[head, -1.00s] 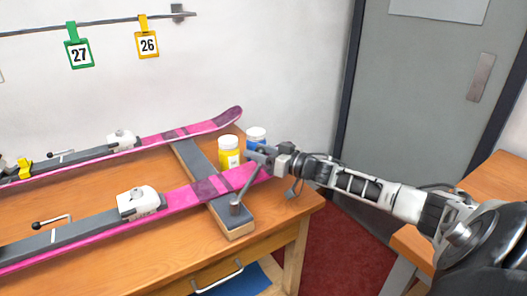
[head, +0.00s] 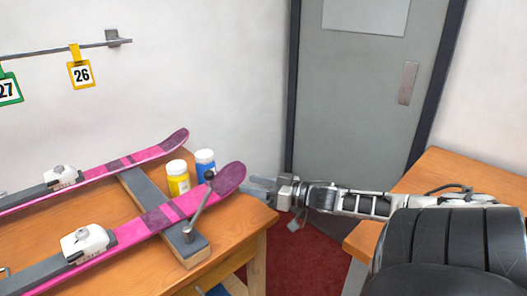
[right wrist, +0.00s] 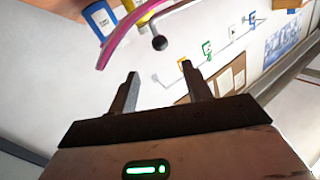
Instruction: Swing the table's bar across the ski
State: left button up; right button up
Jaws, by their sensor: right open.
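The bar (head: 198,208) is a thin grey metal lever with a black knob (head: 210,175). It rises from a round pivot (head: 188,235) on the dark-topped crosspiece (head: 191,250), at the near side of the front ski. In the head view it reaches over the pink ski (head: 160,219), with the knob at the ski's far edge. I cannot tell whether it touches the ski. My right gripper (head: 246,188) is open and empty, just right of the ski tip, apart from the bar. In the right wrist view, the knob (right wrist: 159,43) shows beyond the open fingers (right wrist: 160,85). My left gripper is not in view.
A yellow jar (head: 178,180) and a blue jar (head: 205,166) stand behind the front ski, near the knob. A second pink ski (head: 150,149) lies farther back. The bench's right end (head: 250,218) is clear. A grey door (head: 355,100) stands behind my arm.

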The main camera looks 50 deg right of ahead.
jog(key=shift+v, duration=1.15)
